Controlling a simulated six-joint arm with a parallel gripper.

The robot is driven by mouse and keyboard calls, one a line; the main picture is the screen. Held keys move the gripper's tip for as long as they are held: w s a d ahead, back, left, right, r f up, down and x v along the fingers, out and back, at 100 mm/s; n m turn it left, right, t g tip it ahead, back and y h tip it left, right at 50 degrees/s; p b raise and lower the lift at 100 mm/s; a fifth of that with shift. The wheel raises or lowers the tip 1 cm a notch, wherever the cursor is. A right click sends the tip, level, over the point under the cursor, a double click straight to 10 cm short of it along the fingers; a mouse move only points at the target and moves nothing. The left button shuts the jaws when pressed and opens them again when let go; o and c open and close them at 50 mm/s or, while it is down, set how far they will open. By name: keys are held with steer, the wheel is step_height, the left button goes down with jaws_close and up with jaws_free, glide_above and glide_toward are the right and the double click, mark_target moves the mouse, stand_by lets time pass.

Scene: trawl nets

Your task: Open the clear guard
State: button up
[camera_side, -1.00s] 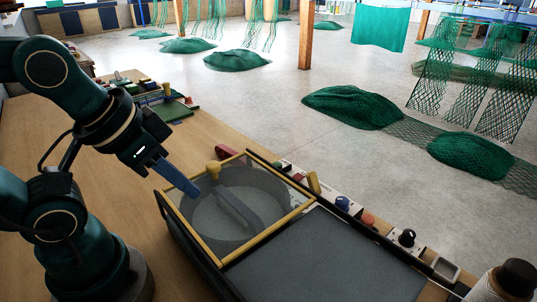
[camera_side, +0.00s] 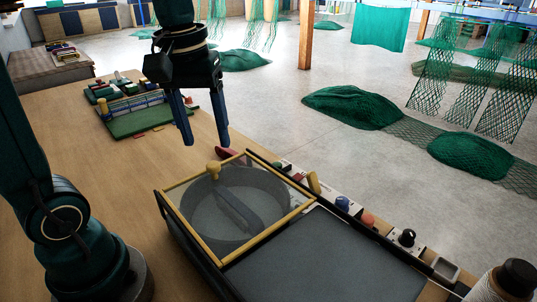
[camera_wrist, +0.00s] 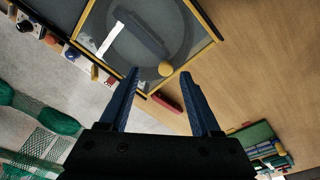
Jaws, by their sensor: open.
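The clear guard is a transparent panel in a yellow frame (camera_side: 188,239) on the dark machine (camera_side: 335,262); it lies flat and closed over a round recess with a dark bar inside. A yellow knob (camera_side: 213,169) stands at its far edge; it also shows in the wrist view (camera_wrist: 166,69). My gripper (camera_side: 208,142) is open and empty, pointing down, above and beyond the guard's far edge. In the wrist view my blue fingers (camera_wrist: 162,82) are spread, with the knob showing between and beyond their tips. Nothing touches the guard.
A control strip with a blue knob (camera_side: 342,203), a red-orange button (camera_side: 368,219) and a black knob (camera_side: 407,237) runs along the machine's right side. A red object (camera_side: 227,155) lies just beyond the guard. A green tray (camera_side: 140,119) sits farther back. The wooden table (camera_side: 105,195) is clear left of the machine.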

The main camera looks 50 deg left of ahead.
mark_target(213, 164)
steer(key=shift+w+a+f+n+g, duration=0.6)
steer(key=shift+w+a+f, duration=0.5)
steer(key=shift+a, duration=0.1)
steer(key=shift+a+f, duration=0.15)
steer(key=shift+f, duration=2.5)
jaws_close()
